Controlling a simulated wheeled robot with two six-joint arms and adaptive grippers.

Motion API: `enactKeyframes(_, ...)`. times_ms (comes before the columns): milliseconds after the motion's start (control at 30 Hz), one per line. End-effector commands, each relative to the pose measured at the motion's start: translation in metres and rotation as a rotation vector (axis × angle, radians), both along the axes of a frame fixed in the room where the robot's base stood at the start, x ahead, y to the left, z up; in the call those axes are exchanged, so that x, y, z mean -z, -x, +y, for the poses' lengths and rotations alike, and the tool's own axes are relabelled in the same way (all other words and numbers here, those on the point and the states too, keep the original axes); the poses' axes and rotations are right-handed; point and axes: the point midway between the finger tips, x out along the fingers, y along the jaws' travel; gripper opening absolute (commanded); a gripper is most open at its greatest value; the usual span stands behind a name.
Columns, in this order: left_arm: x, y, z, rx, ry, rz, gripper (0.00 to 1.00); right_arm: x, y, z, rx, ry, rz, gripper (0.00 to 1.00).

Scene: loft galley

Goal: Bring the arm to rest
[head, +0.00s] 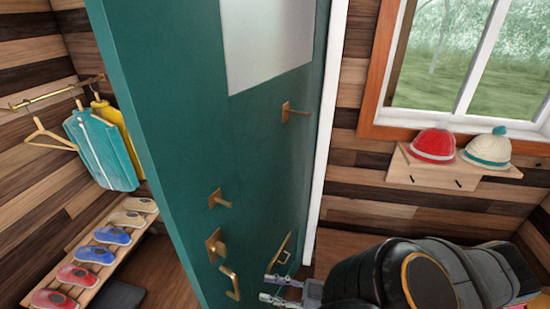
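My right arm comes in from the lower right, and its gripper (267,288) is near the bottom edge of the picture. Its two grey fingers point left and stand apart, with nothing seen between them. The fingers show in front of the green door (160,110), just below a slanted brass handle (284,250); I cannot tell how near they are to it, and I see no grip on it. My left gripper is not in view.
The door carries another brass handle (231,283) and several brass fittings. Left of it are hanging clothes (100,150) and a shoe rack (88,292). At right, a wall shelf (408,174) holds a red hat (433,145) and a cream hat (488,149) below a window.

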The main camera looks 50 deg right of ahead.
Motion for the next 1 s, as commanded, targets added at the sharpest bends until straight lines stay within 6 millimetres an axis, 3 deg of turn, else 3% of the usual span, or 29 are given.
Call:
enactKeyframes(167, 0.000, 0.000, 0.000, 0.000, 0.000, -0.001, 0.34, 0.000, 0.009, -0.004, 0.000, 0.001, -0.001, 0.37)
enactKeyframes(767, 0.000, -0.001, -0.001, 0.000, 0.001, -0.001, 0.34, 0.006, 0.008, -0.008, 0.011, 0.014, 0.009, 0.37)
enactKeyframes(867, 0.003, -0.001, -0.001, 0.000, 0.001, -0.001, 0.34, 0.041, 0.005, -0.029, 0.068, 0.086, 0.071, 0.37)
enactKeyframes(967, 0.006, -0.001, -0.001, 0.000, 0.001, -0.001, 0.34, 0.109, 0.007, -0.067, 0.179, 0.201, 0.208, 0.37)
enactKeyframes(1000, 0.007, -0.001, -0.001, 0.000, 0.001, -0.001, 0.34, 0.141, 0.012, -0.082, 0.229, 0.247, 0.282, 0.37)
